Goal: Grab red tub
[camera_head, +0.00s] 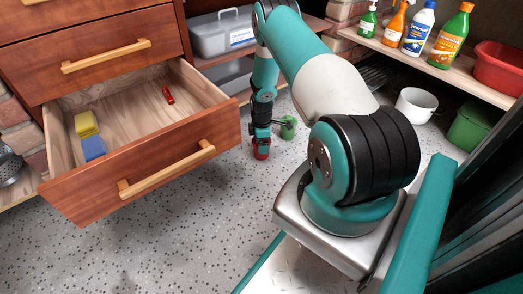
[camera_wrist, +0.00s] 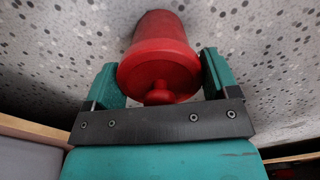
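A red tub-like container (camera_wrist: 160,55) with a lid and a round knob stands on the speckled floor. In the wrist view it lies between the two fingers of my gripper (camera_wrist: 162,72), its knob towards the palm. The fingers are spread on either side, close to the lid's edges; no clear grip shows. In the head view the red container (camera_head: 261,151) is small, below my gripper (camera_head: 262,137), its upper part partly hidden. A larger red open tub (camera_head: 500,68) sits on the right shelf, far from my gripper.
A green cup-like thing (camera_head: 288,127) stands close to the right of my gripper. The open drawer (camera_head: 150,160), holding yellow and blue blocks and a small red item, juts out at left. A white pot (camera_head: 415,105) and green container (camera_head: 472,127) are at right. Front floor is clear.

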